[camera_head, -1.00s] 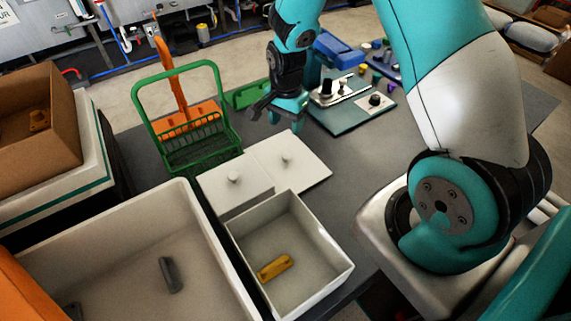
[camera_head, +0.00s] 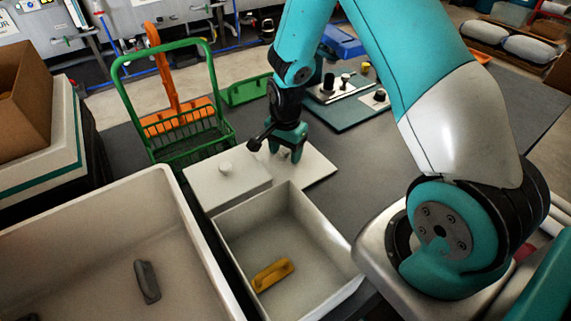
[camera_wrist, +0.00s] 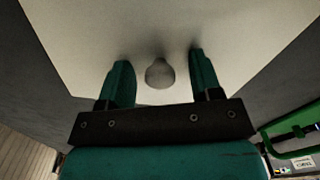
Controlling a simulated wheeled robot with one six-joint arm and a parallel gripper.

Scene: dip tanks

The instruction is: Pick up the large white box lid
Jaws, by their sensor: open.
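The large white box lid (camera_head: 315,170) lies flat on the dark table, behind the open white box, and fills much of the wrist view (camera_wrist: 90,30). Its round grey-white knob (camera_wrist: 160,73) shows between my fingers in the wrist view. My gripper (camera_head: 288,152) is open and points down over the lid, with a finger on each side of the knob. Gaps remain between the knob and both fingers. In the head view, my gripper hides the knob and part of the lid.
A raised white piece with a knob (camera_head: 226,180) adjoins the lid on its left. The open white box (camera_head: 222,243) holds a yellow piece (camera_head: 272,274). A larger white tub (camera_head: 195,240) stands left. A green basket (camera_head: 190,147) stands behind. Bare table lies right.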

